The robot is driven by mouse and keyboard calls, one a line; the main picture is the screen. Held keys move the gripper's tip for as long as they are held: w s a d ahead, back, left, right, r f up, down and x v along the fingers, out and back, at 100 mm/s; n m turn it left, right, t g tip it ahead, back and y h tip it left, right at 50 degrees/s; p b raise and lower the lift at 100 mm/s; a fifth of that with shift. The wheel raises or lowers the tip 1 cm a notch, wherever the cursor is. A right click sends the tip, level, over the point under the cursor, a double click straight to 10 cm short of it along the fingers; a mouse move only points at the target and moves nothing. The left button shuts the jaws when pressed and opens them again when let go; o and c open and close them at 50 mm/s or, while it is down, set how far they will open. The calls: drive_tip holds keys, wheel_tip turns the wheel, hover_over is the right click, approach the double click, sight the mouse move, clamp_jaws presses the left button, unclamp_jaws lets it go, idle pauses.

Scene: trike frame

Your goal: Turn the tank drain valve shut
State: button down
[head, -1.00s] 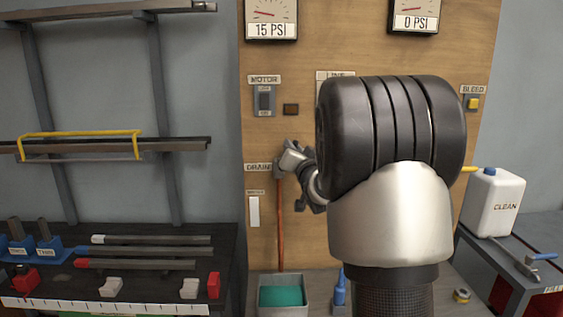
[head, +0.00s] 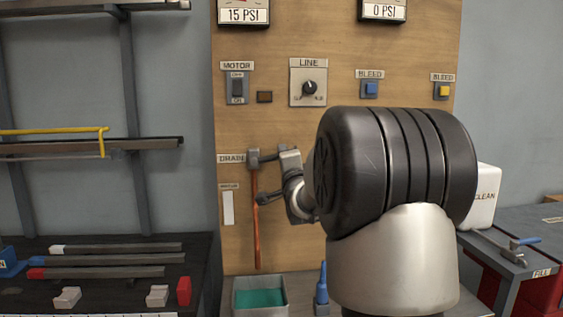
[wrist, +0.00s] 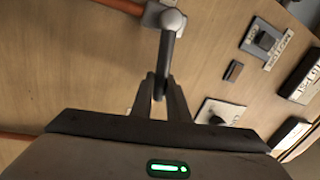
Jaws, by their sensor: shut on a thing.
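The drain valve (head: 254,159) is a small grey body on the wooden board, right of the DRAIN label (head: 231,158), at the top of an orange-red pipe (head: 256,225). Its short grey lever (head: 269,156) points right, crosswise to the hanging pipe. My gripper (head: 282,158) is at the lever's outer end. In the wrist view, the lever (wrist: 167,50) runs from the round valve hub (wrist: 172,20) down between the jaws (wrist: 160,88), which are shut on it. My arm does not hide the valve in the head view.
Below the pipe stands a grey tray (head: 260,308) of teal liquid, with a blue bottle (head: 321,287) beside it. A motor switch (head: 237,87), line knob (head: 309,86) and bleed buttons (head: 370,88) sit higher on the board. A rack and dark bench are at left.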

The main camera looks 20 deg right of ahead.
drive_tip(key=shift+d+f+m+h+b, duration=0.1)
drive_tip(key=shift+f+m+h+b, duration=0.2)
drive_tip(key=shift+f+m+b, duration=0.85)
drive_tip(key=shift+r+m, duration=0.25)
drive_tip(key=c, duration=1.7)
unclamp_jaws()
drive_tip(key=shift+s, duration=0.1)
drive_tip(key=v, duration=1.7)
drive_tip(key=shift+s+a+p, duration=0.1)
drive_tip(key=shift+a+p, duration=0.1)
drive_tip(key=shift+p, duration=0.1)
